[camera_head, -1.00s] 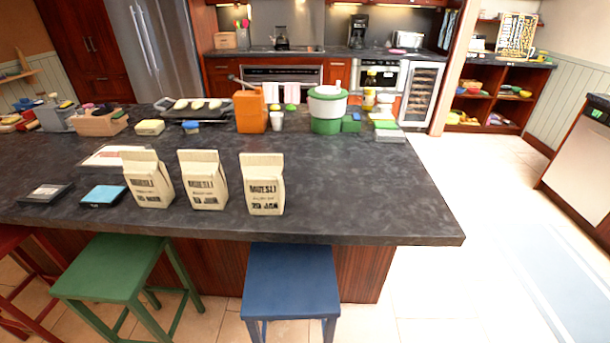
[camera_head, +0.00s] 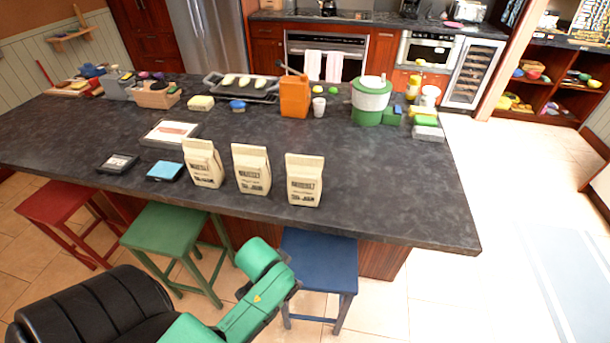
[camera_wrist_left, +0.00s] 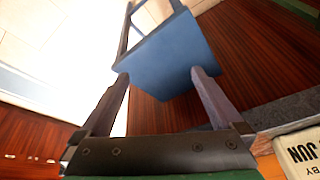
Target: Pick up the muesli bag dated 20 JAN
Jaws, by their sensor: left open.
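Three cream muesli bags stand upright in a row near the island's front edge in the head view. The right one (camera_head: 304,181) is the bag dated 20 JAN. The middle bag (camera_head: 252,170) and the left bag (camera_head: 204,164) carry other dates, blurred now. My left arm reaches in low, in front of the counter, with its fingers not clear in the head view. In the left wrist view my left gripper (camera_wrist_left: 160,75) is open and empty, pointing towards the blue stool (camera_wrist_left: 165,55). A pale surface printed "BY" and "JUN" (camera_wrist_left: 301,150) shows at the lower right corner.
The dark island counter (camera_head: 400,205) is clear right of the bags. A blue stool (camera_head: 320,262) and a green stool (camera_head: 165,235) stand before it. Black trays (camera_head: 118,163) lie left of the bags. An orange container (camera_head: 295,97) and green-white pot (camera_head: 370,100) stand behind.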

